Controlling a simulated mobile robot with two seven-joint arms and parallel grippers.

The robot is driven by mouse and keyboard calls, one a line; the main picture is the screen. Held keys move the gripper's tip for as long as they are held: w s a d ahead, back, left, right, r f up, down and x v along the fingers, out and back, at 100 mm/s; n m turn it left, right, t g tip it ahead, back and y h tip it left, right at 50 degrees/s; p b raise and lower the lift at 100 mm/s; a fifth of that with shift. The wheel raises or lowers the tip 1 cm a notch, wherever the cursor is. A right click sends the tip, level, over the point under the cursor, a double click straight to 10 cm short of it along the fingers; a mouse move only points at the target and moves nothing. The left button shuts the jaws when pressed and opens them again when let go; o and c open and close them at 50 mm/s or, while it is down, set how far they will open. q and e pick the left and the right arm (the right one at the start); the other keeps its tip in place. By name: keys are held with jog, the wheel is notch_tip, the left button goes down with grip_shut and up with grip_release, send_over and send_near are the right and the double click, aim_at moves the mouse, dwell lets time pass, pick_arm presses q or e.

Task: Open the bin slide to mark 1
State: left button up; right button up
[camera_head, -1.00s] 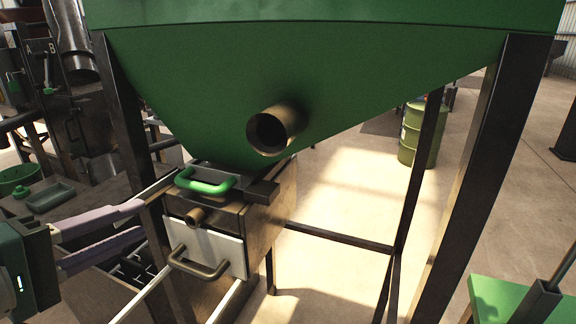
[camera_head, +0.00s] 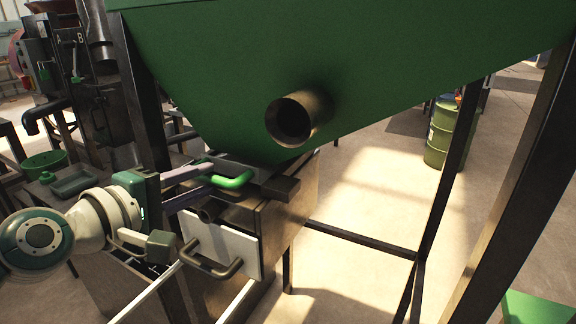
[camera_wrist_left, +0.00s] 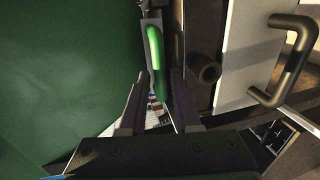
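The bin slide's green handle (camera_head: 236,181) sits under the mouth of the green hopper (camera_head: 230,90). It also shows in the left wrist view (camera_wrist_left: 155,48). My left gripper (camera_head: 209,178) is at the handle's left side, its purple fingers pointing at it. In the left wrist view the fingers of my left gripper (camera_wrist_left: 158,84) are apart, with the handle's near end between or just beyond them. I cannot tell whether they touch it. No slide marks can be read. My right gripper is not in view.
A white drawer front with a brown bar handle (camera_head: 212,262) is just below the slide. A short pipe stub (camera_head: 210,211) sits between them. A wide pipe (camera_head: 292,121) sticks out of the hopper. Dark frame legs (camera_head: 440,190) stand around it. Open floor lies to the right.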

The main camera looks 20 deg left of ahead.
pick_arm(q)
jog(key=shift+w, duration=0.15)
jog(key=shift+c, duration=0.3)
grip_shut()
dwell(1.1)
